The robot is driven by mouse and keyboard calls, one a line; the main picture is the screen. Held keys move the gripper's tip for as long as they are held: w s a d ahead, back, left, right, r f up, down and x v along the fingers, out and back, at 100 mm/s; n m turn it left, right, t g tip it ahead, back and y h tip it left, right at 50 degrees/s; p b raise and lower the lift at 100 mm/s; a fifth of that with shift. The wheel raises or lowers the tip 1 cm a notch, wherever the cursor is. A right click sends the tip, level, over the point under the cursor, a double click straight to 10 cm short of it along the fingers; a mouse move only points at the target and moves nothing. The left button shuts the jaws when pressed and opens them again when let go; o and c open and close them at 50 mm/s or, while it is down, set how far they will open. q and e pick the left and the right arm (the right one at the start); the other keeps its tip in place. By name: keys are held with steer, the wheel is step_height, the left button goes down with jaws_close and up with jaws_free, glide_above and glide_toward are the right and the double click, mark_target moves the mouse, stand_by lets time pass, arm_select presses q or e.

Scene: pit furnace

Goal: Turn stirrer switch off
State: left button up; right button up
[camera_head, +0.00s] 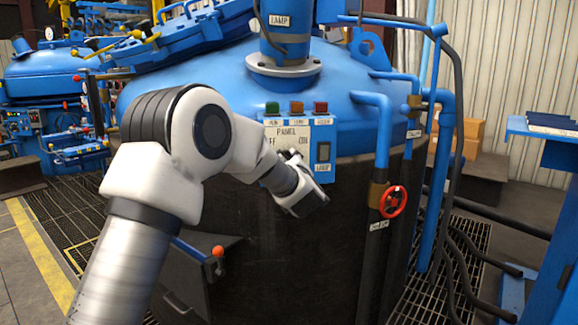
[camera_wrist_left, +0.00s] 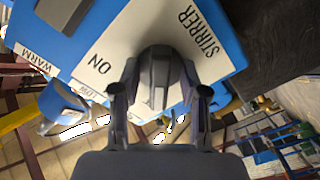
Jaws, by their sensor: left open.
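The control panel (camera_head: 323,134) is a white plate on a blue box, on the front of the blue furnace, with "PANEL", part of an off label and "ON" lettering. In the left wrist view the panel (camera_wrist_left: 212,62) shows "STIRRER" and "ON". A dark grey switch knob (camera_wrist_left: 160,72) stands out from it. My left gripper (camera_head: 292,160) is at the panel's lower part and hides the switch in the head view. In the wrist view its open fingers (camera_wrist_left: 162,92) are on both sides of the knob; I cannot tell whether they touch it. My right gripper is not in view.
Green, amber and red lamps (camera_head: 296,107) top the panel. A lamp rocker (camera_head: 323,152) is at its right. Blue pipes (camera_head: 384,130) and a red valve wheel (camera_head: 393,202) stand to the right. A lever with an orange knob (camera_head: 218,251) is below my arm.

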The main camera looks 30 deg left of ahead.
arm_select(q)
steer(key=v, duration=1.1)
steer(key=shift+s+d, duration=0.25)
steer(key=shift+s, duration=0.05)
